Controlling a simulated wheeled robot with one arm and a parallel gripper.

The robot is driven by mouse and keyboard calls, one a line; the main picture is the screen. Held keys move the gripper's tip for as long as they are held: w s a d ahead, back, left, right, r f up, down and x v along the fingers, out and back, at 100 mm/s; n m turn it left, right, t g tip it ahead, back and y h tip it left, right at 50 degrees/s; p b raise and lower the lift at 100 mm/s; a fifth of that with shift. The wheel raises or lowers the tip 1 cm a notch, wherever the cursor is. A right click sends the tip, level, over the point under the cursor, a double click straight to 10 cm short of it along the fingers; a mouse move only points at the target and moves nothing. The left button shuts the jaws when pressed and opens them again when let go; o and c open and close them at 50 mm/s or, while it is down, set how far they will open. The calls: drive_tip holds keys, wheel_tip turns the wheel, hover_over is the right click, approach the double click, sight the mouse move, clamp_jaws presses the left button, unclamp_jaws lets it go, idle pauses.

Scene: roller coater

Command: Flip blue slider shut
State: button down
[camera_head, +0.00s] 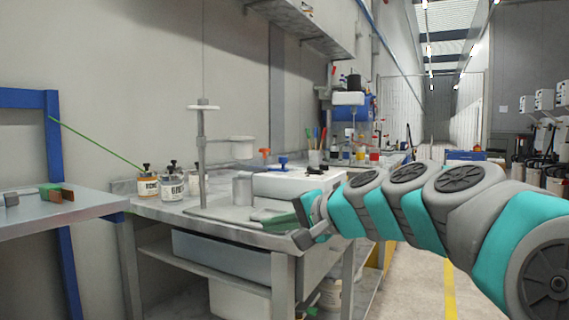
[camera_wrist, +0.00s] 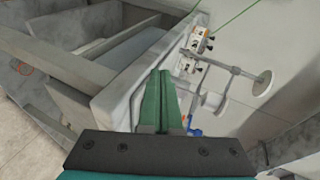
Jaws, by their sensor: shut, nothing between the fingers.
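A small blue fitting with a flat top (camera_head: 283,160), the only small part that could be the blue slider, stands at the back of the white box on the workbench, beside an orange-handled fitting (camera_head: 265,153). A blue bit also shows in the wrist view (camera_wrist: 194,132), low and right of my fingers, partly hidden by the gripper body. My gripper (camera_head: 268,217) is over the front edge of the bench, in front of and below the blue fitting and apart from it. In the wrist view its green fingers (camera_wrist: 160,78) are together and empty.
The workbench (camera_head: 205,221) carries a stand with a round plate (camera_head: 203,107), several labelled jars (camera_head: 172,185) and a white box (camera_head: 290,184). A shelf with a grey bin (camera_head: 220,255) is below. Another table (camera_head: 60,214) is at left. Open floor (camera_head: 415,290) lies right.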

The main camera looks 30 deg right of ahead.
sight(281, 159)
drive_tip(key=s+d+r+m+t+h, duration=0.1)
drive_tip(key=d+r+m+t, duration=0.3)
drive_tip(key=d+r, duration=0.7)
drive_tip(key=shift+d+h, duration=0.7)
drive_tip(key=shift+d, duration=0.2)
drive_tip(key=w, duration=0.4)
drive_tip(key=w+a, duration=0.1)
drive_tip(key=w, duration=0.4)
drive_tip(key=w+a, duration=0.1)
drive_tip(key=w, duration=0.3)
drive_tip(key=shift+w+f+p, duration=0.3)
drive_tip(key=shift+w+f, duration=0.05)
drive_tip(key=shift+f, duration=0.05)
drive_tip(key=shift+w+a, duration=0.1)
drive_tip(key=shift+w+a+r, duration=0.1)
drive_tip(key=shift+w+a, duration=0.35)
drive_tip(key=shift+w, duration=0.2)
drive_tip(key=shift+w+a, duration=0.45)
drive_tip(key=shift+w, duration=0.2)
drive_tip(key=shift+s, duration=0.1)
